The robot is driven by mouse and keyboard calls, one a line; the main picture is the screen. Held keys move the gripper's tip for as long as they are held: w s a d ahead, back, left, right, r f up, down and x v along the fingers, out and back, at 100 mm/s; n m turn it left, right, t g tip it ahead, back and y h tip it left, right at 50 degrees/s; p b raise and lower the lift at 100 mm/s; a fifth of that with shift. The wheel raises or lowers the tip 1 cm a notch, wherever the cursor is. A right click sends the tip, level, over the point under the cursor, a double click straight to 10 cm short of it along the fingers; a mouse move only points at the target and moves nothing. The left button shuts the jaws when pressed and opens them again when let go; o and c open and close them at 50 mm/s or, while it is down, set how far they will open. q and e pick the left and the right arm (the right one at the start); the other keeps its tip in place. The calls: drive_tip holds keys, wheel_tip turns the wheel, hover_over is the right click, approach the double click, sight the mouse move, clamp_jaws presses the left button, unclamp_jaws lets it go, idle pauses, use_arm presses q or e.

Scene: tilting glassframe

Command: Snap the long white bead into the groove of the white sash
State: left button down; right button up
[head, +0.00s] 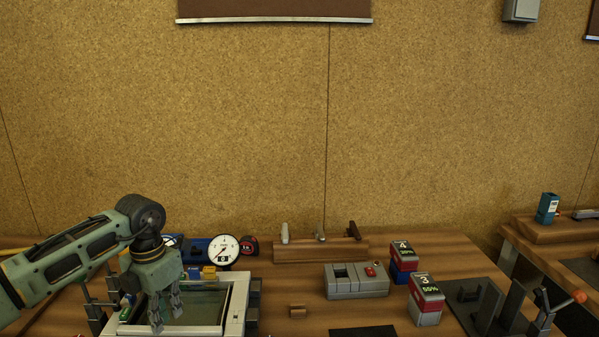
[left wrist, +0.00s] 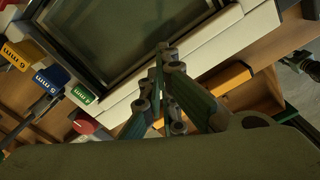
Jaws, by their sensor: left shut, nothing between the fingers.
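The white sash (head: 236,312) lies at the lower left of the head view, with a dark glass pane (head: 205,303) inside it. In the left wrist view the sash's white frame (left wrist: 235,27) runs diagonally across the top. I cannot tell the long white bead apart from the frame's pale edges. My left gripper (head: 166,314) is over the left part of the sash, pointing down. It is shut and empty; in the left wrist view its fingertips (left wrist: 165,53) overlap the frame's inner edge, and contact is unclear. My right gripper is not in view.
A dial gauge (head: 224,250) and a tape measure (head: 249,246) stand behind the sash. A wooden rack (head: 320,251), a grey box (head: 356,281) and stacked boxes (head: 425,290) stand to the right. Coloured thickness tags (left wrist: 48,78) lie beside the frame.

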sight(169, 329)
use_arm(q)
drive_tip(key=shift+f+b, duration=0.35)
drive_tip(key=shift+f, duration=0.2)
idle(0.4)
drive_tip(key=shift+f+b, duration=0.3)
drive_tip(key=shift+f, duration=0.3)
idle(0.4)
drive_tip(key=shift+r+p, duration=0.6)
drive_tip(key=shift+r, duration=0.2)
drive_tip(key=shift+r+p, duration=1.8)
drive_tip(key=shift+r, duration=1)
drive_tip(key=shift+f, duration=0.1)
